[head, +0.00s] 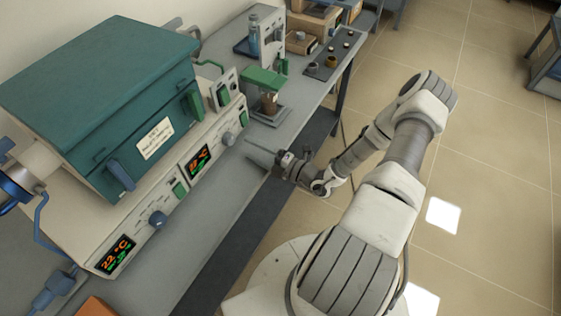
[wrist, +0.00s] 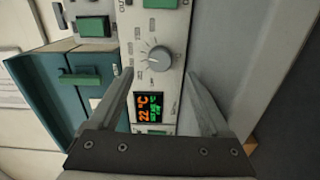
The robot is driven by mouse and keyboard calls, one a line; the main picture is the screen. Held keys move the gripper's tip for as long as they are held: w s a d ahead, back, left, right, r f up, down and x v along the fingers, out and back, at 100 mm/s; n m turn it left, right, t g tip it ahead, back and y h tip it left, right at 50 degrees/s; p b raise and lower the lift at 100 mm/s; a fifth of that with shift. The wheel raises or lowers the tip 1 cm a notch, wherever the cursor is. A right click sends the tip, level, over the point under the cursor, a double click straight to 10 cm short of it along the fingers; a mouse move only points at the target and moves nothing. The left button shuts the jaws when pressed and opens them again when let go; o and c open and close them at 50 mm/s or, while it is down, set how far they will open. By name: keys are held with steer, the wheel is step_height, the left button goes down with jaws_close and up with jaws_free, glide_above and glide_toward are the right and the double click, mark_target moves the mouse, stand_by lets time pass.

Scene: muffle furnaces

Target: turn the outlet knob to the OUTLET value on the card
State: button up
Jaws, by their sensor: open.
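A grey round knob (wrist: 159,57) with a pale pointer line sits on a light panel in the wrist view, ringed by small printed marks. Beside it a display (wrist: 150,107) shows 22 °C in orange and smaller green digits. My gripper (wrist: 160,77) is open and empty, with the knob beyond and between its fingertips, apart from them. In the head view my gripper (head: 250,152) is right of the furnace's right panel knob (head: 228,138). Another knob (head: 157,218) is on the left panel. A white card (head: 155,138) is on the furnace front; its text is too small to read.
The teal furnace (head: 95,85) has handles projecting from its front. A green-topped device (head: 265,80) stands on the bench behind my gripper. Further back are small round pieces (head: 331,62). The bench strip (head: 205,215) in front of the panels is clear.

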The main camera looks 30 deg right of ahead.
steer(key=v, duration=1)
steer(key=shift+s, duration=0.2)
steer(key=shift+d, duration=0.1)
